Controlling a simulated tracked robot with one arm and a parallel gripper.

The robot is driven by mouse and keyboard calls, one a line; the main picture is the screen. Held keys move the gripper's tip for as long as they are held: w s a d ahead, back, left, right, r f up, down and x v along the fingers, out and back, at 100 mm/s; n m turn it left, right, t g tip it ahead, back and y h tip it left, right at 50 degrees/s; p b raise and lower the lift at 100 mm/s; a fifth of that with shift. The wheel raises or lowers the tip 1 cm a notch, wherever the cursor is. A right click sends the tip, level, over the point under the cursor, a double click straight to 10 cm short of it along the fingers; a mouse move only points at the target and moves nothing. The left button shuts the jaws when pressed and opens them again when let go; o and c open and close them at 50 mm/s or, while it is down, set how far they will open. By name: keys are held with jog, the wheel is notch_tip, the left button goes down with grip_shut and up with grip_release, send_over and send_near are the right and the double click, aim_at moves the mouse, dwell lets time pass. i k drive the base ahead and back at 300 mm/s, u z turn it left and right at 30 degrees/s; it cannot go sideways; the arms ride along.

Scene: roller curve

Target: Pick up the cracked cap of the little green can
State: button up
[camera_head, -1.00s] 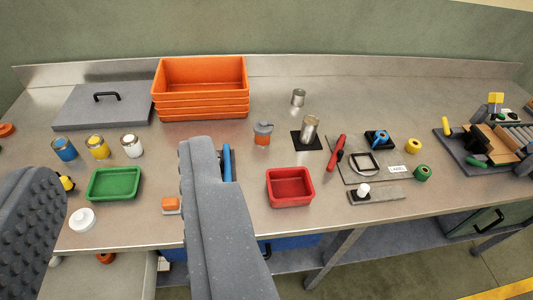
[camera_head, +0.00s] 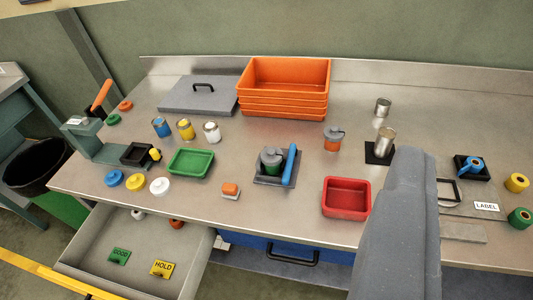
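The little green can (camera_head: 272,169) stands on a dark square plate (camera_head: 259,181) near the middle of the bench. A grey cap (camera_head: 271,154) sits on its top; any crack is too small to make out. A blue bar-shaped tool (camera_head: 290,165) stands close to its right on the plate. A large grey part of my gripper (camera_head: 400,230) fills the lower right, well to the right of the can. Nothing is seen in it. Its other finger is not in view, so I cannot tell how far it is open.
An open drawer (camera_head: 85,262) at the lower left holds a green GOOD tag (camera_head: 119,256) and a yellow HOLD tag (camera_head: 162,269). A green tray (camera_head: 191,162), a red tray (camera_head: 346,198) and an orange-and-grey can (camera_head: 333,138) surround the can. Orange bins (camera_head: 285,105) stand behind.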

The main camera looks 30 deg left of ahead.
aim_at(270, 155)
jog(key=z, duration=0.1)
jog(key=i, duration=1)
jog(key=u, duration=0.05)
